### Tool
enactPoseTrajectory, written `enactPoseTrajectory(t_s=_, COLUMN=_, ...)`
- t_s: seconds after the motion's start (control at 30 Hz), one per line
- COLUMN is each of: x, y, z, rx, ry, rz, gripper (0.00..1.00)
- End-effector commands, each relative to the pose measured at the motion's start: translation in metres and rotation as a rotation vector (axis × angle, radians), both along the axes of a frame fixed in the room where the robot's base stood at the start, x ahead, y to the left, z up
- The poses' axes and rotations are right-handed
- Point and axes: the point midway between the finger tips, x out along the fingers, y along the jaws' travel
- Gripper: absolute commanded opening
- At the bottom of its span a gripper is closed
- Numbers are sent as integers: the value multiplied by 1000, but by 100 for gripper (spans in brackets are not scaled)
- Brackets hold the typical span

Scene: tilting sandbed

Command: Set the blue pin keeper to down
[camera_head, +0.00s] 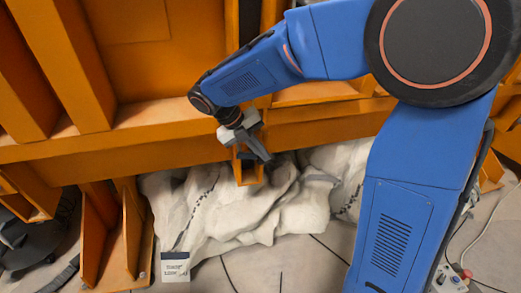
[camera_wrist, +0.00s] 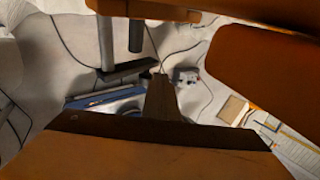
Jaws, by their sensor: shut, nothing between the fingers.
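My gripper (camera_head: 260,155) is in the middle of the head view, at a small orange bracket (camera_head: 249,177) that hangs below the orange beam. Its fingers are shut with nothing held. They reach down beside the bracket; I cannot tell whether they touch it. I cannot make out a blue pin keeper for certain in either view; the gripper and bracket may hide it. In the wrist view a grey upright rod (camera_wrist: 106,42) stands beside a shorter dark rod (camera_wrist: 136,36), with a dark flat bar (camera_wrist: 127,72) below them. I cannot tell which of these belong to the keeper.
The orange beam (camera_head: 100,145) crosses the head view behind my gripper. Pale crumpled sheeting (camera_head: 215,215) lies below it. A small white sign (camera_head: 175,267) stands at the lower left. In the wrist view orange-brown structure (camera_wrist: 140,155) fills the bottom and upper right, close to the camera.

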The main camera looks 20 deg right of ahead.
Motion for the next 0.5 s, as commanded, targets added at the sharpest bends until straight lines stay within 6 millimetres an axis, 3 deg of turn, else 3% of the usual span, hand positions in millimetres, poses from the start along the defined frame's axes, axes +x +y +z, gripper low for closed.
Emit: enactPoseTrajectory(t_s=0.5, x=2, y=-3, z=-12, rx=0, ry=0, rz=0, gripper=0)
